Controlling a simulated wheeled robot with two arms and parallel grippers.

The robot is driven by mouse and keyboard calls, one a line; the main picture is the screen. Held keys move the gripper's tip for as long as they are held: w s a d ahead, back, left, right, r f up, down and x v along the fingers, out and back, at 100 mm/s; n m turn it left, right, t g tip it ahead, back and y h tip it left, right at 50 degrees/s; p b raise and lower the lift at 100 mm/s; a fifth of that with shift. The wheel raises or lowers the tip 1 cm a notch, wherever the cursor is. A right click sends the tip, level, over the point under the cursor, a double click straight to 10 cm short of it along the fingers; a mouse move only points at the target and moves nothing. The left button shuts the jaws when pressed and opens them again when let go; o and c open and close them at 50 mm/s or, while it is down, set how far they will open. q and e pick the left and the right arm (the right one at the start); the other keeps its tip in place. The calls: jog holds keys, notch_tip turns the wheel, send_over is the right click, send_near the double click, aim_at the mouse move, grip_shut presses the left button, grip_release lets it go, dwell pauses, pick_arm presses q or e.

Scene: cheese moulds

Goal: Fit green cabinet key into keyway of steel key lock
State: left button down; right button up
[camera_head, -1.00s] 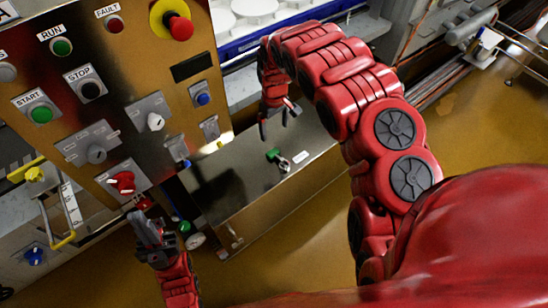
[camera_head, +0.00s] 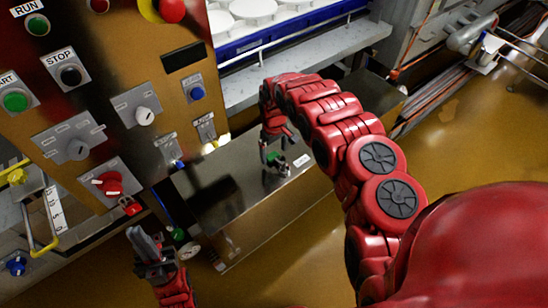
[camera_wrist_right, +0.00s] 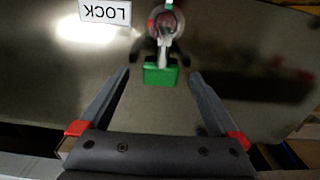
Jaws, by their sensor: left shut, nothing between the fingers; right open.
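The green cabinet key (camera_head: 271,157) is at the steel key lock (camera_head: 282,167) on top of the steel box. In the right wrist view the key's green head (camera_wrist_right: 160,75) faces me, and its pale shank points to the round lock (camera_wrist_right: 166,22). The shank overlaps the lock's face; I cannot tell how deep it sits. My right gripper (camera_head: 277,147) is open just above the key. In the wrist view its fingers stand apart on either side of the green head, not gripping it. My left gripper (camera_head: 140,236) is shut and empty, below the control panel.
A white LOCK label (camera_wrist_right: 105,11) lies beside the lock. The control panel (camera_head: 115,85) with buttons, switches and a red padlock (camera_head: 130,206) stands at the left. The steel box top (camera_head: 235,180) is otherwise mostly clear. A blue-edged tray (camera_head: 290,30) of white moulds lies behind.

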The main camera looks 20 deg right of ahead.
jog(key=shift+s+f, duration=0.1)
jog(key=shift+f, duration=0.6)
